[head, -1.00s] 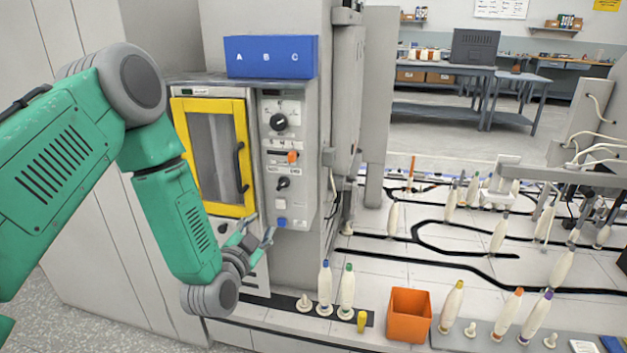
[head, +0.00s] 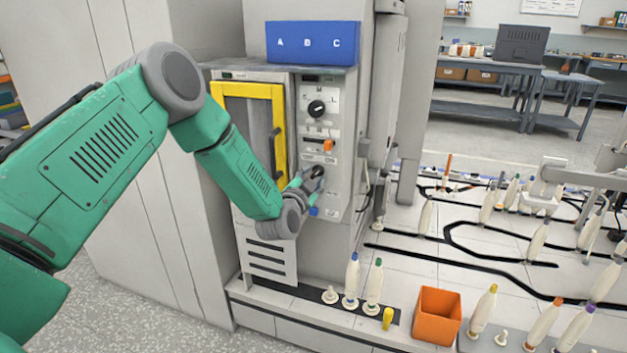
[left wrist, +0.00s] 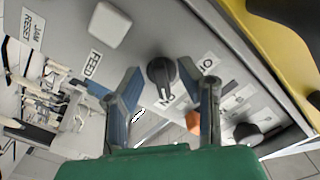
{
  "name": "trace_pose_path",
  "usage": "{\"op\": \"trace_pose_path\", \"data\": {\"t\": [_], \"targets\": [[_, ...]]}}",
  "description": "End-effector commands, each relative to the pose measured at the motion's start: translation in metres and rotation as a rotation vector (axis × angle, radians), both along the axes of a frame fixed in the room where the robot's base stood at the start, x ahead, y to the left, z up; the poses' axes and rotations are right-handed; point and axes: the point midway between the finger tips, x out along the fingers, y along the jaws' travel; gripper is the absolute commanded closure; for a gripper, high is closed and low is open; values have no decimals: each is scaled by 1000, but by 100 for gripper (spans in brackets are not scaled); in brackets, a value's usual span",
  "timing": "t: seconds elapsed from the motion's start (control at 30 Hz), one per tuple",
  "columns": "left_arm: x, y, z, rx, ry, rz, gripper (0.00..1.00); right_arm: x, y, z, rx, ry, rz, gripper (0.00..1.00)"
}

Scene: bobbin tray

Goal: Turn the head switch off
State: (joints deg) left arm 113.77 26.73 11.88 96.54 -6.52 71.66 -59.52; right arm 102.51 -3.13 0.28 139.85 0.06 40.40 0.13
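A grey control panel (head: 335,185) carries a black lower rotary switch (head: 317,172), partly hidden by my gripper in the head view. In the left wrist view this black switch (left wrist: 163,75) has a pale pointer line and stands between and just beyond my fingertips. Labels beside it are partly covered, so I cannot read its name. My left gripper (head: 308,181) is open at the panel, its two blue-grey fingers (left wrist: 160,85) on either side of the switch. I cannot tell whether they touch it. My right gripper is not in view.
An orange lever (head: 327,146) and an upper black dial (head: 316,107) sit above the switch. A white FEED button (left wrist: 110,24) is close by. A yellow-framed door (head: 280,140) is left of the panel. Bobbins and an orange bin (head: 437,315) stand below right.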

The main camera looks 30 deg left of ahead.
Motion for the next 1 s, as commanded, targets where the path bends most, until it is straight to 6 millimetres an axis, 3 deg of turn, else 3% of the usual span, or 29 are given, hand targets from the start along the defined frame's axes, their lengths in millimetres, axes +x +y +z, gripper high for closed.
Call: {"op": "trace_pose_path", "data": {"t": [0.27, 0.3, 0.4, 0.77, 1.0], "targets": [[2, 0, 1, 0, 0, 0, 68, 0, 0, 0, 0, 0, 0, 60], [2, 0, 1, 0, 0, 0, 72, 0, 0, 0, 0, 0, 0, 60], [2, 0, 0, 0, 0, 0, 100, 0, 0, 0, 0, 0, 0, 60], [2, 0, -1, -22, -3, -1, 100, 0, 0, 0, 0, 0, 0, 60], [2, 0, -2, -128, -27, -1, 100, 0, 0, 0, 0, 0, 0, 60]]}}
